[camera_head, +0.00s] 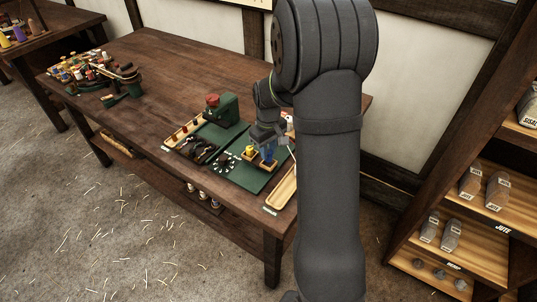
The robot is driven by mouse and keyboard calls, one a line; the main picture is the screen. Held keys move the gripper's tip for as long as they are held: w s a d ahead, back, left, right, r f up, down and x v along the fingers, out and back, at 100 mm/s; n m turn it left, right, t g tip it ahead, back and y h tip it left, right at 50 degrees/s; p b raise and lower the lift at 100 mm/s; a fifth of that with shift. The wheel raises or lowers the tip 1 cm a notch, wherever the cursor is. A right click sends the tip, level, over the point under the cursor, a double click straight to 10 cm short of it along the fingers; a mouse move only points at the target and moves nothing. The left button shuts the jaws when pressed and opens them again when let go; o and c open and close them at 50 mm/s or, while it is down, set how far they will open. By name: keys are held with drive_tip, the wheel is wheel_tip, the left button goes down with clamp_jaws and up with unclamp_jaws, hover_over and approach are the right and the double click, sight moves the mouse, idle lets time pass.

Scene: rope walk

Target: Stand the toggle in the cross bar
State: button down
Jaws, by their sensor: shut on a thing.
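My gripper (267,146) points down over the green board (248,176) at the right end of the long wooden table. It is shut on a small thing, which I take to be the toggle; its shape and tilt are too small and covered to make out. A small wooden bar (258,163), which looks like the cross bar, sits on the board right under the gripper.
A green block with a red top (222,108) stands left of my gripper, by a narrow wooden tray (184,132) and dark coils (200,153). A light wooden tray (283,188) lies at the right. Spools (80,70) crowd the far left. The table's middle (165,75) is clear.

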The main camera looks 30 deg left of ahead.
drive_tip(key=shift+f, duration=1.2)
drive_tip(key=shift+f, duration=0.15)
drive_tip(key=c, duration=1.2)
unclamp_jaws()
drive_tip(key=shift+c, duration=0.2)
wheel_tip(320, 180, up, 12)
drive_tip(key=shift+r, duration=0.2)
